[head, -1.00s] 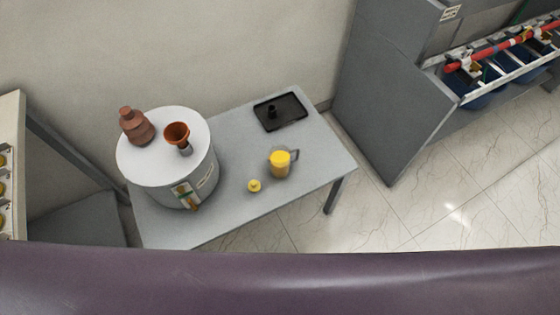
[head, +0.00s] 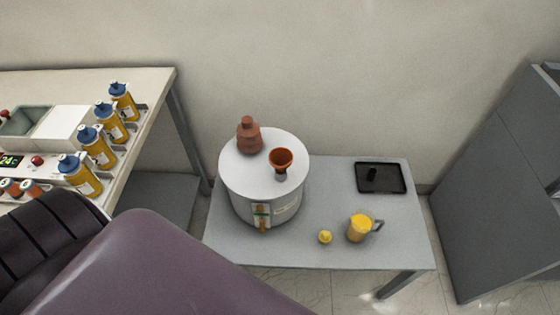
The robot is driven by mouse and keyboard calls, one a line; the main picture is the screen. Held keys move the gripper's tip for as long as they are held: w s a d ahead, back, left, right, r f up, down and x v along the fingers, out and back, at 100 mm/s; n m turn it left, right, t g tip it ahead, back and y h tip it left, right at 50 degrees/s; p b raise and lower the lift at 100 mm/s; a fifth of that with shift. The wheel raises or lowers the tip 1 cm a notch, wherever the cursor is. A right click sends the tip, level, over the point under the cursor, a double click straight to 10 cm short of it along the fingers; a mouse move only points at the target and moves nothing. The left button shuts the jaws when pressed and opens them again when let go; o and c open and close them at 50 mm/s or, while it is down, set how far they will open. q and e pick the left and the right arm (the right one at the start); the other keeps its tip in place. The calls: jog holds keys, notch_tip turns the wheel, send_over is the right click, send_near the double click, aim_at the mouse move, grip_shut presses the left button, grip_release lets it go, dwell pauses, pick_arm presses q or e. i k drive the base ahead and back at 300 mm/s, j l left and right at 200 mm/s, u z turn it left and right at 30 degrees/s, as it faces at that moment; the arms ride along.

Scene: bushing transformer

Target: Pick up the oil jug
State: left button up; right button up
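The oil jug (head: 358,229) is a small clear jug with yellow oil and a dark handle on its right side. It stands upright on the grey table (head: 330,190), near the front edge at the right. A small yellow knob-like piece (head: 325,237) sits just left of it. The grey transformer drum (head: 262,185) stands on the table's left part, with a brown bushing (head: 249,136) and an orange-brown funnel (head: 281,159) on top. Neither gripper is in view. A purple and black arm part of mine fills the lower left.
A black tray (head: 396,188) with a small dark piece lies at the table's back right. A bench (head: 150,95) with several blue-capped bottles stands at the left. A grey cabinet (head: 500,190) stands at the right. The table between drum and tray is clear.

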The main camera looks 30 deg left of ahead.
aim_at(362, 223)
jog(key=k+j+u, duration=0.25)
jog(key=u, duration=0.15)
jog(key=k+j+u, duration=0.2)
jog(key=j+u, duration=0.2)
